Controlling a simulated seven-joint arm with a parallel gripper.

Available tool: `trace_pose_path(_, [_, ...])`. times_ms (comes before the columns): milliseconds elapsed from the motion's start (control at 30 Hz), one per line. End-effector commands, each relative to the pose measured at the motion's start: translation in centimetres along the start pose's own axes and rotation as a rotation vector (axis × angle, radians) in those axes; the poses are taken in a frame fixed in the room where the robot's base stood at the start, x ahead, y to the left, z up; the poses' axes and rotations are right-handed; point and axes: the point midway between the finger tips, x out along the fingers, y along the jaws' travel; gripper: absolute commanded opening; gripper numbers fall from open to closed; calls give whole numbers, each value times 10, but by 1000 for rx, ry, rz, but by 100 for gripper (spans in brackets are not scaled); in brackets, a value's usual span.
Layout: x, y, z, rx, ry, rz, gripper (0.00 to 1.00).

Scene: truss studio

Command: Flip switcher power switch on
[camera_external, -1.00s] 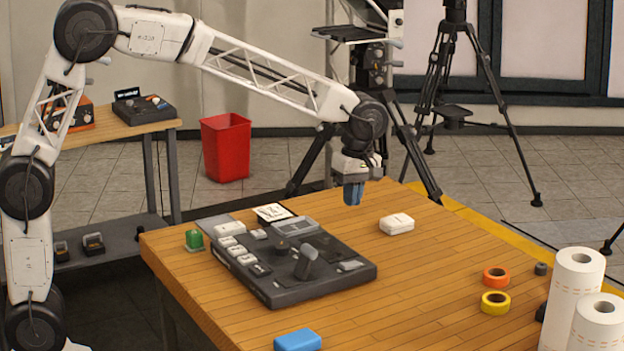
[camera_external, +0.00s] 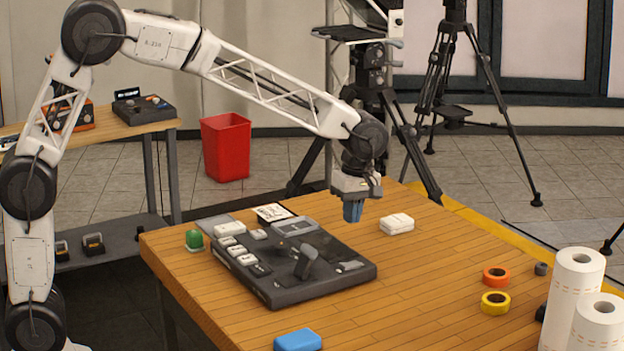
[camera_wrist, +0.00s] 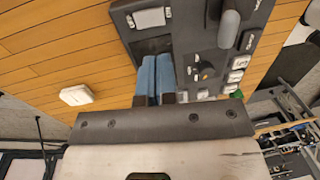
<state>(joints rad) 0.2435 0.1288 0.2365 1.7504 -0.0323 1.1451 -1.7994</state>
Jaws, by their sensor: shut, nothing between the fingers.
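The switcher (camera_external: 322,282) is a dark grey console lying flat on the wooden table, with white buttons (camera_external: 247,259) on its left part and a raised lever (camera_external: 305,262) near its middle. I cannot tell which control is the power switch. My gripper (camera_external: 353,211) has blue fingers, shut and empty, pointing down above the far right side of the switcher. In the wrist view my gripper (camera_wrist: 154,72) hides part of the panel.
A white box (camera_external: 397,223) lies right of the switcher. A green button (camera_external: 194,240) stands at its left, and a blue block (camera_external: 297,340) lies at the front. Orange tape (camera_external: 496,276), yellow tape (camera_external: 495,302) and paper rolls (camera_external: 572,295) are at the right. The table's middle right is clear.

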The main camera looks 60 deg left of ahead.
Motion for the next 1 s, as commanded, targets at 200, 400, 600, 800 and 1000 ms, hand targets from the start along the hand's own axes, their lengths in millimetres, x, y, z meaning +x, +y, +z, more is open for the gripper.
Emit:
trace_pose_path(200, [34,0,0,0,0,-2,0])
trace_pose_path(400, [64,0,0,0,0,-2,0])
trace_pose_path(600, [88,0,0,0,0,-1,0])
trace_pose_path(800, [100,0,0,0,0,0,0])
trace_pose_path(1000, [102,0,0,0,0,0,0])
